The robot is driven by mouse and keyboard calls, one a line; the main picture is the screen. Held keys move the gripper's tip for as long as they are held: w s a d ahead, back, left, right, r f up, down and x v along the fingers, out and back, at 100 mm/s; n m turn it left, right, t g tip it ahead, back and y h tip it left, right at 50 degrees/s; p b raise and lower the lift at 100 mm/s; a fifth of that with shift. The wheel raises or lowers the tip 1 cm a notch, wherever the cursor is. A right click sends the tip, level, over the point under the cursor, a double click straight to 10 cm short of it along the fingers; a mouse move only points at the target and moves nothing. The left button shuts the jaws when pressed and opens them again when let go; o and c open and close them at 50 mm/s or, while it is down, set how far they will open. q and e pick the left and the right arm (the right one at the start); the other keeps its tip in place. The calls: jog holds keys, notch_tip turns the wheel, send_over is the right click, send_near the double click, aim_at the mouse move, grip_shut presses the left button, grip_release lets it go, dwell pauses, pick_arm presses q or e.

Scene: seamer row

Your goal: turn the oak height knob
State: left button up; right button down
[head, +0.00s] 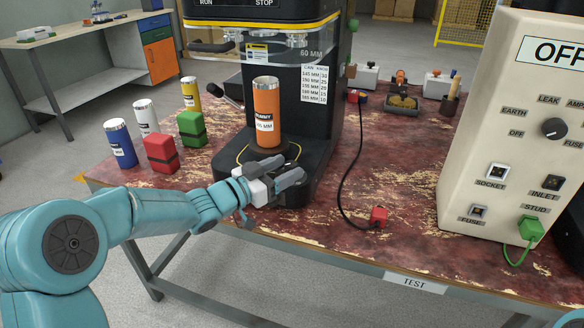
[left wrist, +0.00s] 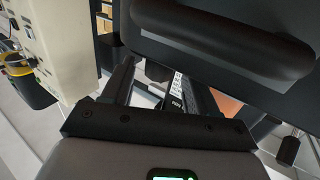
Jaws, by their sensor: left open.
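The black seamer (head: 322,110) stands on the worn red bench, with a yellow band on its head and a white can-size chart (head: 314,84) on its column. An orange can (head: 266,112) stands upright on its round plate. I cannot make out an oak-coloured height knob in either view. My left gripper (head: 290,172) is open and empty at the seamer's front base, just below the can. In the left wrist view, the open jaws (left wrist: 162,78) have the chart partly between them, and a thick black bar (left wrist: 220,40) crosses above. My right gripper is not in view.
Blue, white and yellow cans and red (head: 162,154) and green (head: 191,129) blocks stand left of the seamer. A black cable runs to a red plug (head: 378,217). A cream test box (head: 500,130) stands at right. Bare bench lies between the cable and box.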

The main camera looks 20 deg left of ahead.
pick_arm(q)
jog(key=shift+x, duration=1.25)
